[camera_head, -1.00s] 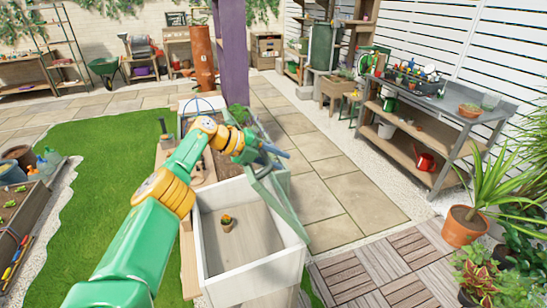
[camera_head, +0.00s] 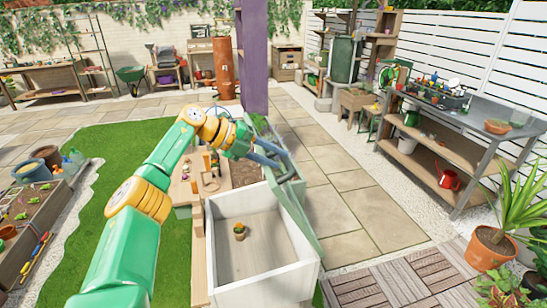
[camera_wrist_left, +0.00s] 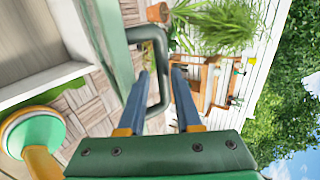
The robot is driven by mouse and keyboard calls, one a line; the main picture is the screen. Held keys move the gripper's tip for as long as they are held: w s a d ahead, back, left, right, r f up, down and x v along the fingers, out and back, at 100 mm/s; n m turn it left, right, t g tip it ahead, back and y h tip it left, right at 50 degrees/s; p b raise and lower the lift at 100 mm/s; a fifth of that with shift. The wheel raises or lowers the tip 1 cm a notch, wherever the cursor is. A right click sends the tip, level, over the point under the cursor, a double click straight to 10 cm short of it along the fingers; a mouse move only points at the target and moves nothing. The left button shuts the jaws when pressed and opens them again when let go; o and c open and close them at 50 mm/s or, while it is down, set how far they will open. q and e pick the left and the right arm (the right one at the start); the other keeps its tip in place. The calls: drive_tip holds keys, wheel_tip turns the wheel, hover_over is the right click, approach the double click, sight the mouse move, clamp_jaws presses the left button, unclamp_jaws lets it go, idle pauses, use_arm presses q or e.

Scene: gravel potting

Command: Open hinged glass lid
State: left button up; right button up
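The white wooden box (camera_head: 262,287) stands open at front centre. Its hinged glass lid (camera_head: 297,212) has a pale green frame and stands up steeply along the box's right side, leaning slightly outward. In the left wrist view the lid's frame (camera_wrist_left: 103,38) runs down the left, with a dark bent-bar handle (camera_wrist_left: 160,52) on it. My left gripper (camera_head: 276,156) is at the lid's far upper part. In the wrist view its two blue fingers (camera_wrist_left: 161,80) are apart, one on each side of the handle bar, with visible gaps. My right gripper is not in view.
A small potted cactus (camera_head: 239,232) stands inside the box. A wooden bench (camera_head: 200,185) with small items lies behind and left of it. A grey worktable (camera_head: 470,115) and potted plants stand at right. The paving (camera_head: 345,205) beside the lid is clear.

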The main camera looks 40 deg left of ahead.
use_arm(q)
drive_tip(key=r+p, duration=0.1)
drive_tip(key=r, duration=0.1)
drive_tip(key=r+p, duration=0.1)
drive_tip(key=shift+s+a+p, duration=0.25)
drive_tip(key=shift+a+p, duration=0.05)
drive_tip(key=shift+p, duration=0.05)
drive_tip(key=shift+s+r, duration=0.1)
drive_tip(key=shift+r, duration=0.15)
drive_tip(key=shift+s+a+r, duration=0.2)
drive_tip(key=shift+r, duration=0.6)
drive_tip(key=r, duration=0.2)
drive_tip(key=shift+s+a+r, duration=0.2)
drive_tip(key=shift+s+r, duration=0.1)
drive_tip(key=shift+r, duration=0.05)
